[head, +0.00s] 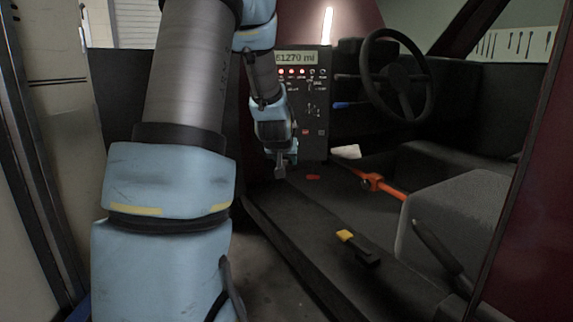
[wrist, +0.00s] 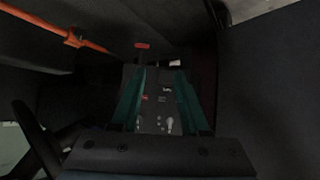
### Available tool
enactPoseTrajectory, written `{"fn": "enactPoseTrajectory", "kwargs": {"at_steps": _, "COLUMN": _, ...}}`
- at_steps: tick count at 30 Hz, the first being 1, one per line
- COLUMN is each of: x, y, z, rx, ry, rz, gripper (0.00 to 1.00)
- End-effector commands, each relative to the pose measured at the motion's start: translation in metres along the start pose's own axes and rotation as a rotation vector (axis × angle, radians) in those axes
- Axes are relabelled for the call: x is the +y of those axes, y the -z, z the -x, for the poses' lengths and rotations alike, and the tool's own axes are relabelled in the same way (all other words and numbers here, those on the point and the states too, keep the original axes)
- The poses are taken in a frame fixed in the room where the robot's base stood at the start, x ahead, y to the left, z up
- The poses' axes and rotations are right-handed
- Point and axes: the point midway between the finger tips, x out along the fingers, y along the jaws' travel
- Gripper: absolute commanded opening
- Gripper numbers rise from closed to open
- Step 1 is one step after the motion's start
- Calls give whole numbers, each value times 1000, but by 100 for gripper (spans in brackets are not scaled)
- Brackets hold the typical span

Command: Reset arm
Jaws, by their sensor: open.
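My arm (head: 180,100) reaches forward from the left of the head view into the open car. My gripper (head: 282,168) hangs in front of the lower part of a dark control panel (head: 311,98) with red lights and a mileage display. In the wrist view, my gripper's two teal fingers (wrist: 160,78) stand apart with nothing held between them. Part of the panel (wrist: 152,112) shows between and beyond them. The exact gap between the fingertips and the panel is hard to tell.
A steering wheel (head: 396,76) and seat (head: 470,205) lie to the right. An orange bar (head: 385,187) crosses the footwell, near a small red item (head: 313,177). A yellow-tipped black piece (head: 358,248) sits on the sill. The door frame (head: 530,170) bounds the right.

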Motion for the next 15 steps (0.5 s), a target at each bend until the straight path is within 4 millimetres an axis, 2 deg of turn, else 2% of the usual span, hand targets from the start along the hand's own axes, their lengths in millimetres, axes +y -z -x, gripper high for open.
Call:
{"fn": "enactPoseTrajectory", "kwargs": {"at_steps": 1, "x": -6, "y": -30, "z": 20, "rx": -92, "ry": 2, "rz": 3, "gripper": 45}}
{"fn": "enactPoseTrajectory", "kwargs": {"at_steps": 3, "x": -12, "y": -72, "z": 46, "rx": -226, "ry": 5, "rz": 6, "gripper": 45}}
{"fn": "enactPoseTrajectory", "kwargs": {"at_steps": 6, "x": -19, "y": -123, "z": 82, "rx": -388, "ry": 10, "rz": 11, "gripper": 45}}
{"fn": "enactPoseTrajectory", "kwargs": {"at_steps": 9, "x": -24, "y": -164, "z": 114, "rx": -518, "ry": 16, "rz": 15, "gripper": 45}}
{"fn": "enactPoseTrajectory", "kwargs": {"at_steps": 15, "x": -31, "y": -229, "z": 175, "rx": -732, "ry": 29, "rz": 23, "gripper": 45}}
